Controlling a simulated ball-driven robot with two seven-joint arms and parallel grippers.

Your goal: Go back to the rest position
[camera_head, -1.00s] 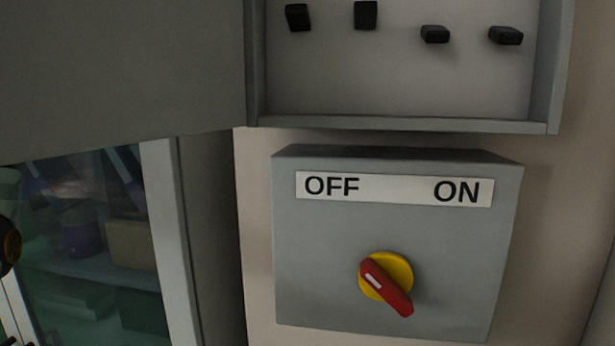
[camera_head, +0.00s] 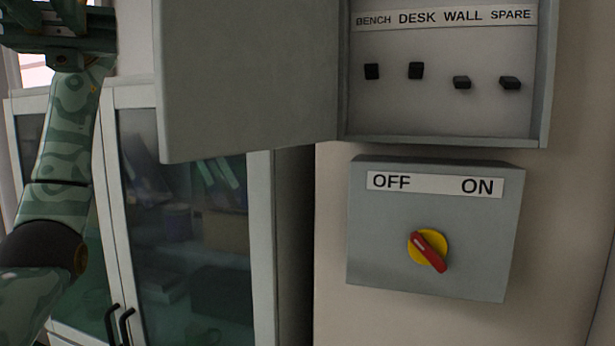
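My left arm comes in at the left and reaches upward, in green camouflage colours. Its gripper (camera_head: 62,22) is at the top left corner, partly cut off by the frame edge. I cannot make out whether its fingers are open or shut, and I see nothing held. It is well left of the switch boxes and apart from them. My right gripper is not in view.
A grey box (camera_head: 363,270) labelled OFF and ON has a red handle (camera_head: 430,252) on a yellow disc, its white-marked end towards OFF. Above, an open panel holds several black switches under labels; its door (camera_head: 250,80) swings left. A glass-fronted cabinet (camera_head: 261,230) stands behind.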

